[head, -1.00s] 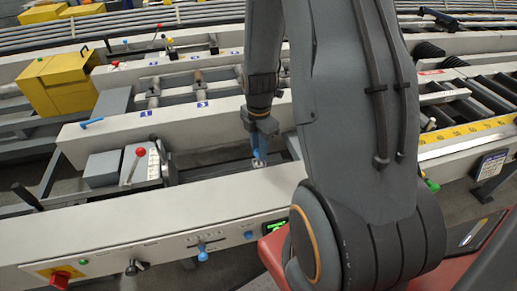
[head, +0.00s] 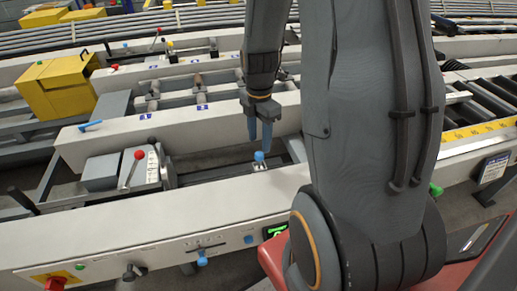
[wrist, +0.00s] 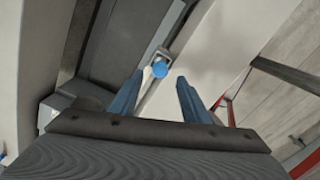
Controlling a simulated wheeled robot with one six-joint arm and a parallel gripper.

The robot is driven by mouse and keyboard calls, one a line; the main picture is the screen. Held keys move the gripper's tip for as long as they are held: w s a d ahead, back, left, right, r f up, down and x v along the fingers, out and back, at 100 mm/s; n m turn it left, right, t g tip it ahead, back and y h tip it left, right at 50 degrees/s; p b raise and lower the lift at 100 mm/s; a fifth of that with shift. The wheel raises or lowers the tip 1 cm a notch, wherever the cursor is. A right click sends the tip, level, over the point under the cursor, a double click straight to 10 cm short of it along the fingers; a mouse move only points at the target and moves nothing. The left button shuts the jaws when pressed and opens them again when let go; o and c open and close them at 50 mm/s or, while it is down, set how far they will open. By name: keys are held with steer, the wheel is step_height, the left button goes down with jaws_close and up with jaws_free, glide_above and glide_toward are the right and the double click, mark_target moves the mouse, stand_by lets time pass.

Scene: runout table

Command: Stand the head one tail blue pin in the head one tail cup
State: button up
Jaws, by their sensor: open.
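A blue pin (head: 259,156) shows its round head just above a small light metal cup (head: 260,168) on the near beam. It appears upright in the cup; its lower part is hidden. In the wrist view the blue head (wrist: 159,70) lies between and a little beyond my fingertips, with the cup bracket (wrist: 164,54) around it. My gripper (head: 260,143) is open and empty, its two blue fingers pointing down just above the pin head. I see no contact between fingers and pin.
A lever with a red knob (head: 139,155) stands on the grey box to the left. Another blue handle (head: 90,124) sticks out at the far-left beam. A blue lever (head: 202,257) is on the front panel. A yellow box (head: 55,85) is at the back left.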

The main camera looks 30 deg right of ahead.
step_height(320, 180, up, 6)
steer(key=s+a+m, duration=0.3)
steer(key=a+m, duration=0.3)
steer(key=m, duration=0.3)
steer(key=s+a+m+t, duration=0.1)
steer(key=s+a+m, duration=0.3)
steer(key=a+m, duration=0.3)
steer(key=shift+s+m+b, duration=0.25)
steer(key=shift+m+b, duration=0.2)
steer(key=shift+m, duration=1.25)
